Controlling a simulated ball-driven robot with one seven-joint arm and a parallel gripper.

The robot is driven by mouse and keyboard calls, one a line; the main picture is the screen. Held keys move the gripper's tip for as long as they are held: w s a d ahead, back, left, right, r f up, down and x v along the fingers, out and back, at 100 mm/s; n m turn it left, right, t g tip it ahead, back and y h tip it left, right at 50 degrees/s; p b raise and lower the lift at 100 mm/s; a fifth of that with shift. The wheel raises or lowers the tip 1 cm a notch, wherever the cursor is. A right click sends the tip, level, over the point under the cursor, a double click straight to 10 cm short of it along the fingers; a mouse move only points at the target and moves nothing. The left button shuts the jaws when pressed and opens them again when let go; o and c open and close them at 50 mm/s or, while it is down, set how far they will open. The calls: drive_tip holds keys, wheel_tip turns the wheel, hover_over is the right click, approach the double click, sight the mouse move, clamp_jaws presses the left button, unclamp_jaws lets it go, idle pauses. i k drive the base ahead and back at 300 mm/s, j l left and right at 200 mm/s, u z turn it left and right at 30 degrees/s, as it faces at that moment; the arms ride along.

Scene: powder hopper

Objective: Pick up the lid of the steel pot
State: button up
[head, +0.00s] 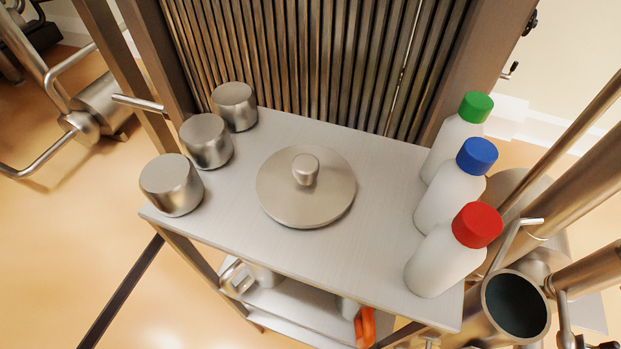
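A round steel lid (285,205) with a knob (305,168) on top lies in the middle of the metal shelf top (370,265). It looks flat and level. From this steep view I cannot tell whether a pot is under it. No gripper shows in the head view.
Several things stand around the lid. Three small steel canisters (206,141) stand at the left. Three white bottles with a green cap (475,107), blue cap (477,155) and red cap (477,225) stand at the right. A slatted panel (300,60) rises behind. A lower shelf (300,308) holds items.

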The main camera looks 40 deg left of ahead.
sight(301, 186)
drive_tip(key=k+j+u, duration=0.1)
drive_tip(key=u, duration=0.4)
drive_tip(key=j+u, duration=0.3)
drive_tip(key=u, duration=0.15)
